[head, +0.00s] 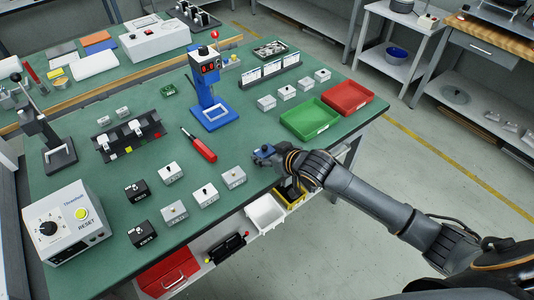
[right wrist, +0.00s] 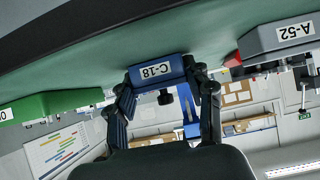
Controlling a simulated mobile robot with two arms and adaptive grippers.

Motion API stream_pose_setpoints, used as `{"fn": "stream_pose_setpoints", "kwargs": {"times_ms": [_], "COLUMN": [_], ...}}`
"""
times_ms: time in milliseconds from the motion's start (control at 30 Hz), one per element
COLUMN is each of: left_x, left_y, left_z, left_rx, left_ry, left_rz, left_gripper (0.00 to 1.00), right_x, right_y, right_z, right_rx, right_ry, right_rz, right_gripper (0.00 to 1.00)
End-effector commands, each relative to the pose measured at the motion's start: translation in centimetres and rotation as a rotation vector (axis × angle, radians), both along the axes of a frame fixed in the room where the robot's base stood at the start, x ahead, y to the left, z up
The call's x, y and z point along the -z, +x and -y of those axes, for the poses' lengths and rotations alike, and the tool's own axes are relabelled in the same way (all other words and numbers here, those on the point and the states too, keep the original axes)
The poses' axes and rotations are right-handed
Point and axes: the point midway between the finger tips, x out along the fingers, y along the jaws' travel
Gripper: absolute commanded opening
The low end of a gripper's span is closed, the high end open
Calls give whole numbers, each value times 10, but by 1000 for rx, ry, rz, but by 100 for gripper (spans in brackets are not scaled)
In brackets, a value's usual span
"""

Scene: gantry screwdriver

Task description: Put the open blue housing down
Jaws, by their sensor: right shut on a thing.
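My right gripper (head: 270,155) is over the right front edge of the green table. It is shut on the blue housing (right wrist: 146,74), which is labelled C-18. In the right wrist view the housing sits between the two fingers (right wrist: 164,90), with a black knob showing below it. That view is upside down, and the housing lies close against the green table surface; I cannot tell whether it touches. In the head view only a small blue part of the housing (head: 262,150) shows, the rest hidden by the gripper. My left gripper is not in view.
Grey housings (head: 233,177) and black housings (head: 137,191) stand left of the gripper. A red screwdriver (head: 203,150) and a blue press (head: 209,115) are behind. A green tray (head: 310,119) and red tray (head: 347,97) lie to the right. Bare table separates them.

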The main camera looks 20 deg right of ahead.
Motion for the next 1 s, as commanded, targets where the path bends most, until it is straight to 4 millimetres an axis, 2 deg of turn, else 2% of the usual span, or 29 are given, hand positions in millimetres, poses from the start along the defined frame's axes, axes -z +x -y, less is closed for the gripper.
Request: {"fn": "stream_pose_setpoints", "kwargs": {"times_ms": [233, 267, 367, 767, 1000], "left_x": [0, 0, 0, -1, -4], "left_y": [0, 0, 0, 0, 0], "left_z": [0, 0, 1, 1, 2], "left_rx": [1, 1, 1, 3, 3], "left_ry": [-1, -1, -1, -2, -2], "left_rz": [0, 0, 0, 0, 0], "left_gripper": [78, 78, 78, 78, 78], "right_x": [2, 2, 2, -3, -21], "right_y": [0, 0, 0, 0, -28], "right_z": [0, 0, 0, 0, 11], "right_rx": [0, 0, 0, 0, -1], "right_ry": [0, 0, 0, -1, -3], "right_rz": [1, 1, 0, 1, 0], "right_gripper": [14, 54, 74, 75, 75]}}
